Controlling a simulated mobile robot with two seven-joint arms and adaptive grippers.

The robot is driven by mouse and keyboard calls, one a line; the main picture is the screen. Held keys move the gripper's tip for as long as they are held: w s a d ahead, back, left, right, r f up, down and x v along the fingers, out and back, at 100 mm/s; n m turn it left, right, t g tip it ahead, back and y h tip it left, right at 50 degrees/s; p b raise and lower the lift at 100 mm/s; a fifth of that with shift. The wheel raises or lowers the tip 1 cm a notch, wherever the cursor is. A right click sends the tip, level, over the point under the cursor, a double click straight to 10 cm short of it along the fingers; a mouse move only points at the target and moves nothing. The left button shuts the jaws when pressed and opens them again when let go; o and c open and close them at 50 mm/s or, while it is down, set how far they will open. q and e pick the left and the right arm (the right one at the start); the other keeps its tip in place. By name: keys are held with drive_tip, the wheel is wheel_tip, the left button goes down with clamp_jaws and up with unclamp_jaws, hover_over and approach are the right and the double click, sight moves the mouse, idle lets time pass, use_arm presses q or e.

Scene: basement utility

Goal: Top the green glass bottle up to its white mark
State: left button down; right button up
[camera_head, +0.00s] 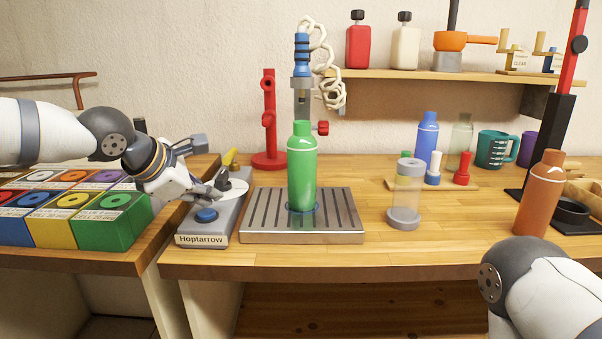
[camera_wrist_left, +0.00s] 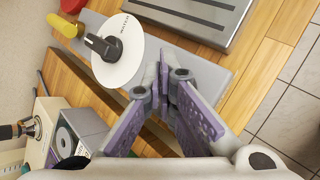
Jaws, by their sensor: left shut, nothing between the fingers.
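The green glass bottle (camera_head: 301,178) stands upright on the slatted metal drip tray (camera_head: 345,225), below a filling nozzle (camera_head: 302,84) with a blue top. A pale line rings its shoulder; I cannot tell the liquid level. A grey control box labelled Hoptarrow (camera_head: 202,239) stands left of the tray. It has a blue button (camera_head: 206,215), a white dial with a black knob (camera_wrist_left: 104,48) and a yellow lever (camera_head: 230,157). My left gripper (camera_head: 216,196) is shut and empty over the box, close to the dial and button. In the left wrist view its fingertips (camera_wrist_left: 168,80) meet over the grey box. My right gripper is out of view.
Coloured labelled boxes (camera_head: 115,221) stand left of the control box. A red stand (camera_head: 269,130) is behind the tray. A clear cylinder (camera_head: 405,195) and an orange bottle (camera_head: 540,195) stand right. A shelf (camera_head: 440,76) holds bottles. Wood right of the tray is partly clear.

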use_arm(q)
drive_tip(key=shift+r, duration=0.25)
drive_tip(key=shift+r, duration=2.5)
